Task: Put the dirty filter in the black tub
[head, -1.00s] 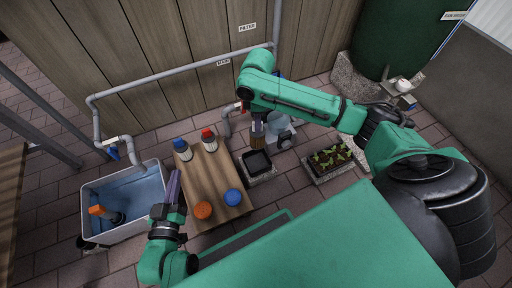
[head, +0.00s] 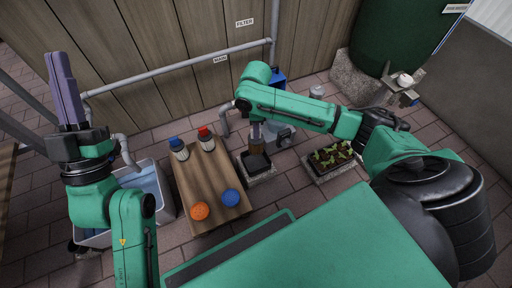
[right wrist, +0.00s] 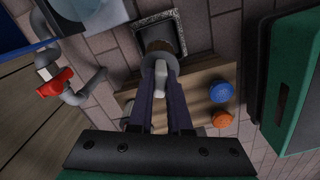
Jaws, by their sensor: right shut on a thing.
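The dirty filter (head: 256,142) is a brown ribbed cylinder hanging upright from my right gripper (head: 256,124). In the right wrist view the fingers (right wrist: 160,92) are shut on its pale top, and its brown body (right wrist: 158,47) shows beyond them. The black tub (head: 249,171) stands on a pale stone slab, directly below the filter. The tub also shows in the right wrist view (right wrist: 181,30). I cannot tell whether the filter's lower end is inside the tub or just above it. My left gripper (head: 61,68) is raised at the left, fingers pointing up, empty; its opening is unclear.
A wooden table (head: 208,182) holds a blue-capped bottle (head: 179,149), a red-capped bottle (head: 206,139), an orange cap (head: 200,211) and a blue cap (head: 230,198). A water basin (head: 160,197) is at left, partly behind my left arm. A plant tray (head: 331,158) is right of the tub.

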